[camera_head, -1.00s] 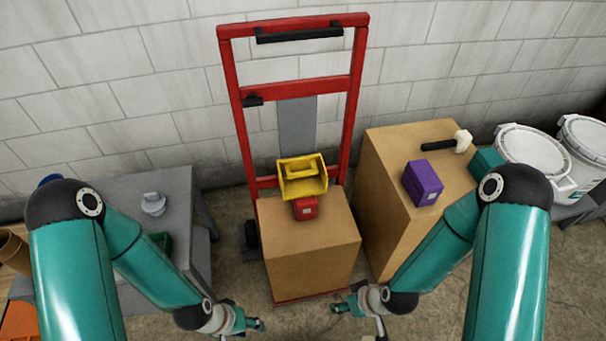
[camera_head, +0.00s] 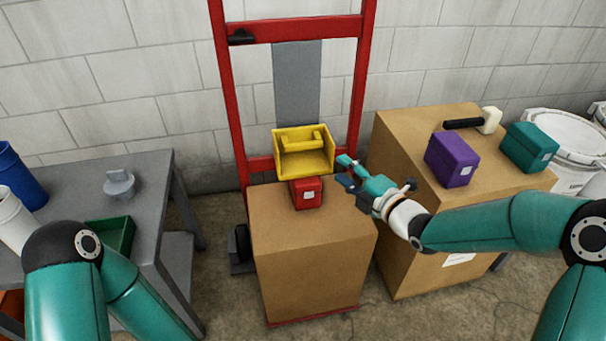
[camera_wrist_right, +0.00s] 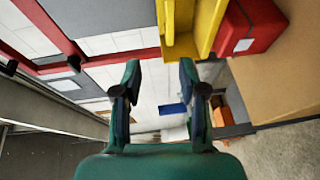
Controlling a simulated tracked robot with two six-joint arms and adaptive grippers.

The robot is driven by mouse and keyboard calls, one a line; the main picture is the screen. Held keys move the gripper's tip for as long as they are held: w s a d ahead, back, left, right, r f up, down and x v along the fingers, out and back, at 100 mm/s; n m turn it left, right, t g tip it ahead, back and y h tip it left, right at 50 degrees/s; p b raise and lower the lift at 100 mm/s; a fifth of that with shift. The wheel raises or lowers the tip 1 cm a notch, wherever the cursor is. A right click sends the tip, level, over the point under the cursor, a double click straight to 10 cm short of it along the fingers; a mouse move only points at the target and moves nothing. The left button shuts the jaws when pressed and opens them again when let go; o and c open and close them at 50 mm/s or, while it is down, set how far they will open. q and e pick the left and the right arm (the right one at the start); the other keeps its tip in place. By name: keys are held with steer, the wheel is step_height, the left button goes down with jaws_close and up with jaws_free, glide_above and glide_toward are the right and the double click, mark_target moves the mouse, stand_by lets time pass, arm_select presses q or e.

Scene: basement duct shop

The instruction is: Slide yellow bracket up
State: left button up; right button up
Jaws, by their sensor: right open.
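The yellow bracket (camera_head: 304,163) is an open tray-like piece with a raised bar, set on the grey vertical rail (camera_head: 297,82) of the red hand truck (camera_head: 233,110). It sits just above a small red box (camera_head: 307,193). My right gripper (camera_head: 345,172) is open and empty, just right of the bracket and apart from it in the head view. In the right wrist view the bracket (camera_wrist_right: 190,30) shows at the top, beyond the open fingers (camera_wrist_right: 160,85). My left arm shows at the lower left; its gripper is out of frame.
The red box rests on a large cardboard carton (camera_head: 312,250). A second carton (camera_head: 400,135) to the right bears a purple box (camera_head: 452,159), a teal box (camera_head: 529,147) and a mallet (camera_head: 475,122). A grey table (camera_head: 150,195) stands at left. The rail above the bracket is clear.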

mark_target(305, 148)
arm_select(q)
step_height(305, 148, down, 11)
steer(key=b, duration=0.8)
arm_select(e)
steer(key=shift+n+t+y, duration=0.3)
steer(key=shift+n+t, duration=0.1)
steer(key=f+x, duration=0.1)
steer(key=x, duration=0.4)
steer(key=f+x, duration=0.1)
steer(key=x, duration=0.5)
steer(key=f+x, duration=0.1)
steer(key=x, duration=0.5)
steer(key=shift+d+f, duration=0.1)
steer(key=shift+f, duration=0.2)
arm_select(q)
steer(key=shift+r, duration=0.1)
arm_select(e)
jaws_close()
